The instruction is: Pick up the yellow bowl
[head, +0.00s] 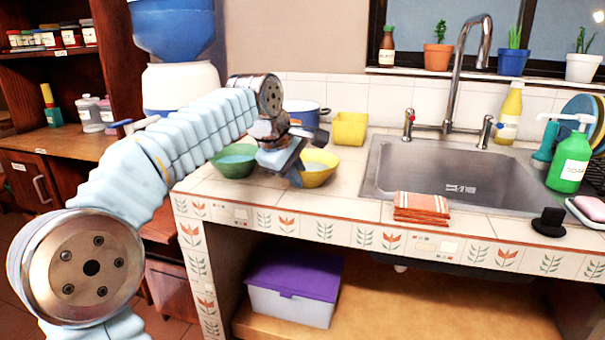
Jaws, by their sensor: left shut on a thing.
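The yellow bowl (321,169) is on or just above the tiled counter, left of the sink. My left gripper (297,174) reaches in from the left and is shut on the bowl's left rim. The gripper partly covers that side of the bowl, and its fingertips are hard to make out. I cannot tell whether the bowl touches the counter. My right gripper is not in view.
A green bowl (232,164) stands close by on the left. A blue pot (306,114) and a yellow square container (350,129) stand behind. Folded orange cloths (421,207) lie before the metal sink (455,178). Counter right of the bowl is free.

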